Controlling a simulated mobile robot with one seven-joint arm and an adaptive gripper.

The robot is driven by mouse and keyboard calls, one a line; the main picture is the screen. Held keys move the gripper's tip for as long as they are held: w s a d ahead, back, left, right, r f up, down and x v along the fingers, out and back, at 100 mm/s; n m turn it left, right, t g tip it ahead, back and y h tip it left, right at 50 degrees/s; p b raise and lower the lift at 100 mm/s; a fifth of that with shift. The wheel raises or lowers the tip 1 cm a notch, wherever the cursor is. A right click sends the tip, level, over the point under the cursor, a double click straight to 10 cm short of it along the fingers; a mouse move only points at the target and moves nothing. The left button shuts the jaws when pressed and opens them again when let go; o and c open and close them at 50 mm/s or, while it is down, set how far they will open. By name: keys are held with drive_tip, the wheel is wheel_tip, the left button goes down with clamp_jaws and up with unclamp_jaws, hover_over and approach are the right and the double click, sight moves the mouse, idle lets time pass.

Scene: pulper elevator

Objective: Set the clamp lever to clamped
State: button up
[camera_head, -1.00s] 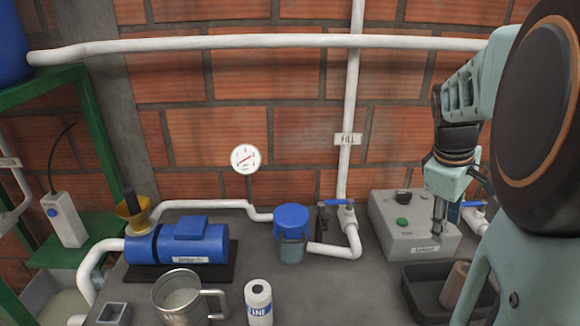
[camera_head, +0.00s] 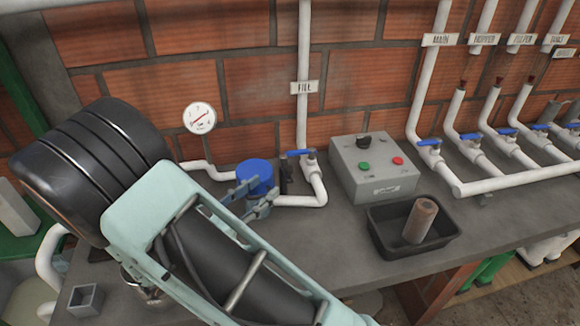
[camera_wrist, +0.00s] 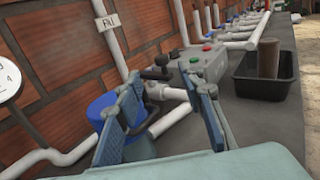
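A short black upright lever (camera_head: 284,179), which I take to be the clamp lever, stands just right of the blue-capped strainer (camera_head: 256,174). In the wrist view the black lever (camera_wrist: 157,71) appears between my fingers, farther off. Whether it is at clamped cannot be told, as it is small. My gripper (camera_head: 263,193) is open and empty, its fingers spread in front of the blue cap. In the wrist view my gripper (camera_wrist: 163,80) is open, the left finger overlapping the blue cap (camera_wrist: 103,110).
A blue-handled valve (camera_head: 300,154) and white pipe stand close right of the lever. Farther right are a grey control box (camera_head: 374,168), a black tray (camera_head: 385,238) holding a brown cylinder (camera_head: 421,220), and several blue-handled valves. A gauge (camera_head: 199,118) is on the brick wall.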

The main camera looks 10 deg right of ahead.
sight(286, 171)
drive_tip(key=p+x, duration=0.1)
drive_tip(key=x, duration=0.9)
drive_tip(key=shift+w+d, duration=0.1)
drive_tip(key=shift+d, duration=0.15)
drive_tip(key=shift+c, duration=0.4)
clamp_jaws()
